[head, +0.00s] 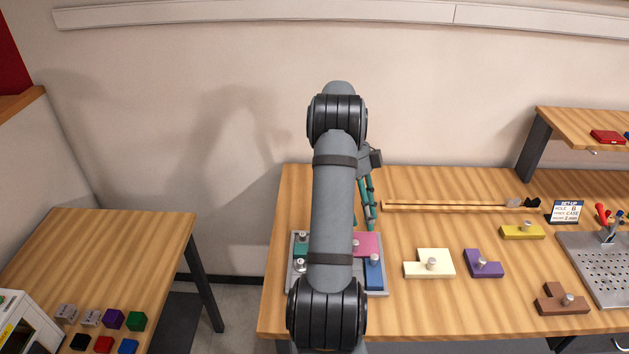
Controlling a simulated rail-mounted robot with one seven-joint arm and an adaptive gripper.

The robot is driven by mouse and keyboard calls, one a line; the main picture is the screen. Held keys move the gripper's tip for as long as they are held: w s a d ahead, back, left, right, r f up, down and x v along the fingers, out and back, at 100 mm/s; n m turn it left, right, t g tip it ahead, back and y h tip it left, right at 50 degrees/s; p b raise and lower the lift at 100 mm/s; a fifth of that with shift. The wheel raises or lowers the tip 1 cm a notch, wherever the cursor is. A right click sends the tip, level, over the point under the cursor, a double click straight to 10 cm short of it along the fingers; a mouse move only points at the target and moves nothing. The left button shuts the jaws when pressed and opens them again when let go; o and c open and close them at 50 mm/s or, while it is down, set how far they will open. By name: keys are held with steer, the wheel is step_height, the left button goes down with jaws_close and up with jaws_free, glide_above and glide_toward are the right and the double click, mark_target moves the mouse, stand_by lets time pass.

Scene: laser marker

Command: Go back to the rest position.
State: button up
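My arm rises through the middle of the head view, bent over the left part of the wooden table. My gripper (363,225) shows partly behind the arm, with teal fingers pointing down. Its tips look apart with nothing seen between them, above or behind the far side of a grey tray (383,291). The arm hides much of the tray and part of the gripper. In the tray, a pink piece (369,243), a blue piece (374,273) and a teal piece (301,250) with metal knobs show.
Cream (437,257), purple (484,264), yellow (522,232) and brown (563,301) knobbed pieces lie to the right. Long wooden sticks (450,206) lie behind them. A perforated metal plate (606,271) and sign (566,211) are at right. A side table (110,250) holds several small cubes.

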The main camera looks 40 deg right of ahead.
mark_target(374, 256)
steer(key=p+x, duration=0.2)
steer(key=x, duration=1)
steer(key=shift+s+f+p, duration=0.1)
steer(key=shift+f+p, duration=0.2)
steer(key=shift+r+b, duration=0.55)
steer(key=shift+r, duration=1.3)
